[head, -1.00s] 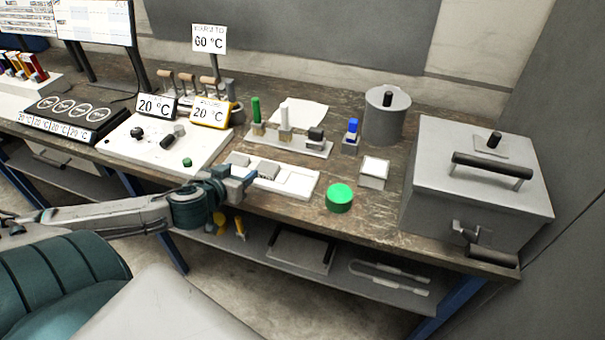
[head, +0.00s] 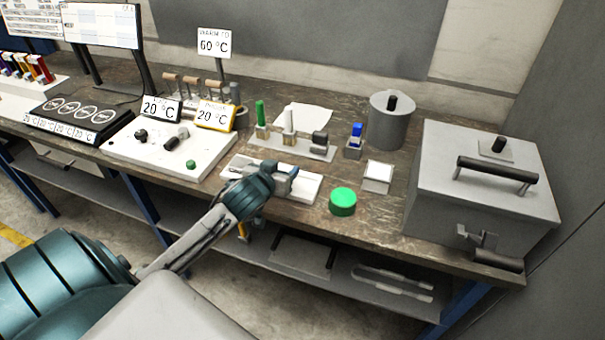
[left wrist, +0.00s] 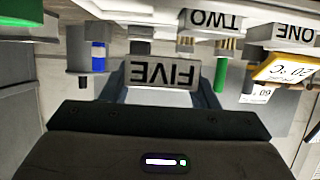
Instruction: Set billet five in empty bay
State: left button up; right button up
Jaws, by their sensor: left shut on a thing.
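My left gripper (head: 284,180) is shut on billet five (left wrist: 163,74), a grey block whose label FIVE shows upside down in the left wrist view. In the head view the gripper is over the middle of the white tray (head: 313,188) and hides part of it. The tray's right part looks bare and pale. In the left wrist view, billet two (left wrist: 210,21) and billet one (left wrist: 281,36) sit along the tray at the top. Whether billet five touches the tray I cannot tell. My right gripper is out of view.
A green button (head: 342,201) stands right of the tray at the bench edge. Behind the tray is a rack (head: 308,149) with coloured-handled tools. A grey lidded box (head: 480,190) stands at right, a white control panel (head: 160,150) at left.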

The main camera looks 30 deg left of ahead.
aim_at(303, 186)
pick_arm(q)
jog(key=w+d, duration=0.1)
jog(key=w, duration=0.1)
jog(key=w+d+p, duration=0.1)
jog(key=w+d, duration=0.1)
jog(key=shift+w+d+f, duration=0.15)
jog(key=shift+w+d, duration=0.15)
jog(key=shift+w, duration=0.05)
notch_tip(303, 186, down, 3)
jog(key=shift+f+p, duration=0.2)
jog(key=shift+p, duration=0.7)
jog(key=shift+f, duration=0.1)
jog(key=shift+f, duration=0.1)
jog(key=shift+f, duration=0.5)
jog(key=o, duration=1.4)
jog(key=shift+s+f, duration=0.1)
jog(key=shift+o, duration=0.2)
